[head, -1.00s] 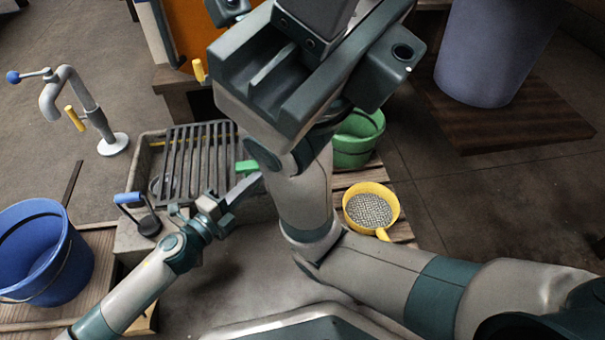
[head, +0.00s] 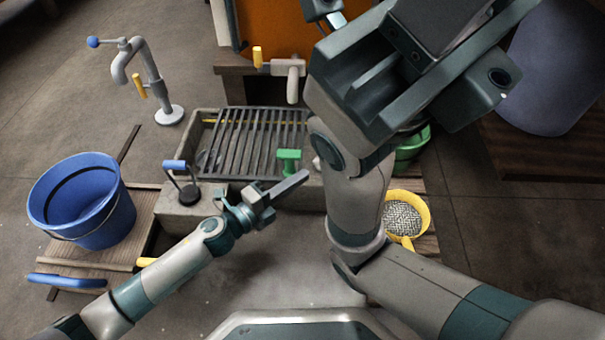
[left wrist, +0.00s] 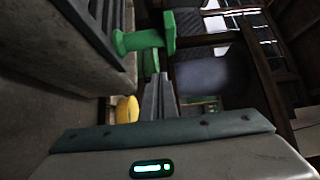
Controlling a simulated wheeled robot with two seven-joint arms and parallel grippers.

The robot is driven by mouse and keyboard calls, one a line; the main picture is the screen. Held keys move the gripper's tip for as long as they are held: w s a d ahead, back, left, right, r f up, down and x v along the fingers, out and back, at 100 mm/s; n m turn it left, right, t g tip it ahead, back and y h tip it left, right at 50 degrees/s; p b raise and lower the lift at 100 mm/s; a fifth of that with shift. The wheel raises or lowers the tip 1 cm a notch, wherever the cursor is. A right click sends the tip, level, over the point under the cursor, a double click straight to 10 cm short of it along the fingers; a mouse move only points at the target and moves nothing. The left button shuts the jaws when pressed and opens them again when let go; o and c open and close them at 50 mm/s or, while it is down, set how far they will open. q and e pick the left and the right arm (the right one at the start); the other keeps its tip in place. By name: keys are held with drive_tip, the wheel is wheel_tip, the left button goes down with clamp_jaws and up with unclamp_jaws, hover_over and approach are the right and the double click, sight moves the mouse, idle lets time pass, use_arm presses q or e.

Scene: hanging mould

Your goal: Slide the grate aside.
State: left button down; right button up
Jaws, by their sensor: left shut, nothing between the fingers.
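The grate (head: 252,138) is a dark barred panel lying over the stone trough (head: 207,203). A green handle (head: 288,158) stands at its near right edge and shows large in the left wrist view (left wrist: 150,38), beside the bars (left wrist: 105,25). My left gripper (head: 303,177) is shut and empty, its fingers pointing right just in front of the handle. In the left wrist view its fingers (left wrist: 158,92) lie just below the handle; contact cannot be made out. My right arm's end (head: 400,85) looms close to the camera, hiding the trough's right side; its fingers cannot be made out.
A blue-handled plug (head: 187,182) stands on the trough's left rim. A blue bucket (head: 85,205) stands left, a green bucket (head: 412,150) and yellow sieve (head: 404,218) right. A tap post (head: 152,75) stands back left. A yellow-levered spout (head: 285,68) is behind.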

use_arm(q)
drive_tip(key=p+v, duration=0.2)
drive_tip(key=v, duration=0.6)
drive_tip(key=shift+p, duration=0.4)
